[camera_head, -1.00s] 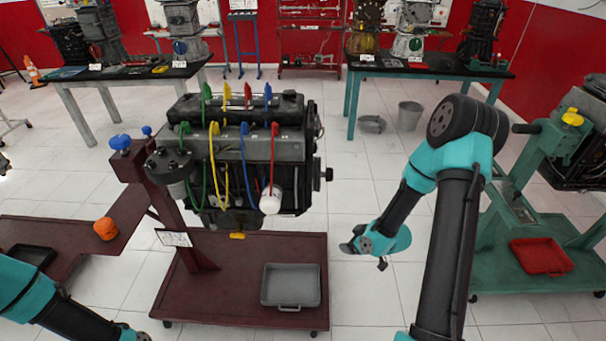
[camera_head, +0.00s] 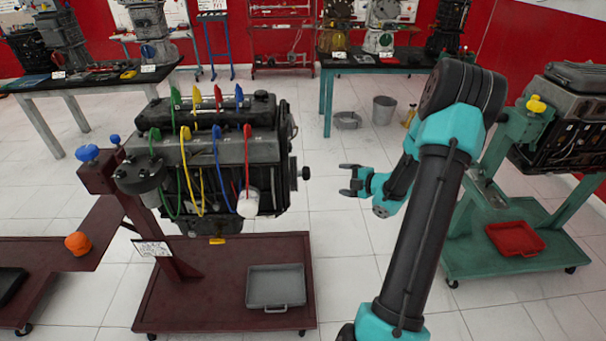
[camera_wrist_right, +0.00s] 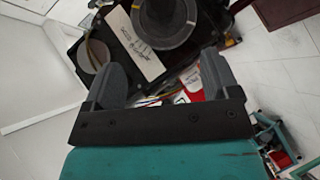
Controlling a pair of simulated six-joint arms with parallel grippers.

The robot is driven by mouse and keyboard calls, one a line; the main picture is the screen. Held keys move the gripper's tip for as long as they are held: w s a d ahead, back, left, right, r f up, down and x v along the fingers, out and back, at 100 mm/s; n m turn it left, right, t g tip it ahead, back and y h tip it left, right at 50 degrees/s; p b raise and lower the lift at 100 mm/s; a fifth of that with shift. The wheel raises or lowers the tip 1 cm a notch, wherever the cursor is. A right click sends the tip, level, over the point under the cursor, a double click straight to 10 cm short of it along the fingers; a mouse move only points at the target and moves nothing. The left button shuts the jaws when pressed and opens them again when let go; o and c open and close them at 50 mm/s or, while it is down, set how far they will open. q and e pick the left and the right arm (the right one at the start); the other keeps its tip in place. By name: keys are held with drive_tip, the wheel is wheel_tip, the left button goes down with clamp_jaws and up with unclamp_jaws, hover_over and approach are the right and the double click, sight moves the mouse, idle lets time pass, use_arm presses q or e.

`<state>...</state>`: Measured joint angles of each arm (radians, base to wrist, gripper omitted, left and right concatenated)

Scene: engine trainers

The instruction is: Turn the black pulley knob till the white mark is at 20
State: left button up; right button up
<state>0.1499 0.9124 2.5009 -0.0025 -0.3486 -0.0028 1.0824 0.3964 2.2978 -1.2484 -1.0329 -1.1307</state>
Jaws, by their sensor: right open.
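The black pulley knob (camera_head: 306,173) sticks out of the right side of the engine (camera_head: 215,150) in the head view. In the right wrist view the round dark pulley knob (camera_wrist_right: 168,18) is at the top, cut off by the frame edge, beside a pale label plate. A small light mark shows at its rim, but I cannot read its number. My right gripper (camera_head: 347,180) is open and empty, to the right of the knob and apart from it, its fingers pointing left. In the wrist view the open fingers (camera_wrist_right: 158,78) lie below the knob. My left gripper is out of view.
The engine sits on a dark red stand (camera_head: 225,295) with a grey tray (camera_head: 276,287). A green stand (camera_head: 510,250) with a red tray (camera_head: 514,239) holds another engine at the right. Floor between the stands is clear. Coloured cables loop over the engine's front.

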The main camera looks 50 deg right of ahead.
sight(306, 173)
drive_tip(key=x, duration=1.7)
drive_tip(key=shift+w+a+f, duration=0.1)
drive_tip(key=shift+w+f, duration=0.05)
drive_tip(key=shift+w, duration=0.05)
drive_tip(key=c, duration=0.9)
